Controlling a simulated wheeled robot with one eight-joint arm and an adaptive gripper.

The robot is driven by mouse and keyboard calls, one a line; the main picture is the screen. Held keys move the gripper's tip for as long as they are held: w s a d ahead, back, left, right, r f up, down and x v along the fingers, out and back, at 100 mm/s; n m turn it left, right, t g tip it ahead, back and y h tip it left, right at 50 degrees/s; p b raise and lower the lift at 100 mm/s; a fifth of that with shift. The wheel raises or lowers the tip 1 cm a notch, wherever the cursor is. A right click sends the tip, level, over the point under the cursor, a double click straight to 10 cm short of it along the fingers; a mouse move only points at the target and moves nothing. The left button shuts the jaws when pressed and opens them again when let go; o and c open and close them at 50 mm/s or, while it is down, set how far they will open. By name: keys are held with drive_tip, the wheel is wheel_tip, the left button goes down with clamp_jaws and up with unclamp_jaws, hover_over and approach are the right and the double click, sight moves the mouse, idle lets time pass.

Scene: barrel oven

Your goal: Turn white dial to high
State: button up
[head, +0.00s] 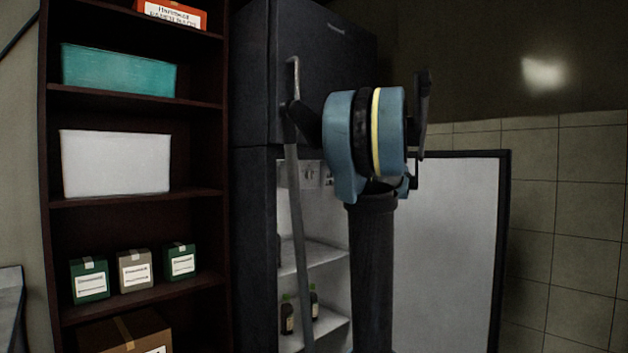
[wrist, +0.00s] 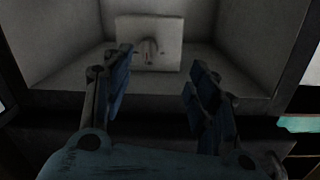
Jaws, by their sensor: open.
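The dial (wrist: 149,49) is a small rounded knob on a pale box (wrist: 170,28) at the back of the fridge compartment in the wrist view. A small reddish mark shows beside it. In the head view the pale box (head: 307,174) is small and partly covered by my arm; its dial setting is too small to read. My gripper (wrist: 165,72) is open and empty, with its two dark blue fingers spread to either side below the dial. No contact with the dial shows. In the head view the fingers are hidden or cannot be made out.
The dark fridge (head: 255,90) has its lower door (head: 455,240) swung open to the right. Inside are a white shelf (head: 318,256) and dark bottles (head: 287,315). A dark shelf unit (head: 130,210) with boxes and bins stands at the left.

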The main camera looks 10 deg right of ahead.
drive_tip(key=w+d+r, duration=0.1)
drive_tip(key=d+r, duration=0.1)
approach(313, 175)
drive_tip(key=shift+t, duration=0.4)
drive_tip(key=x, duration=0.9)
drive_tip(key=shift+w+a+f, duration=0.2)
drive_tip(key=shift+w+f, duration=0.1)
drive_tip(key=shift+w, duration=0.05)
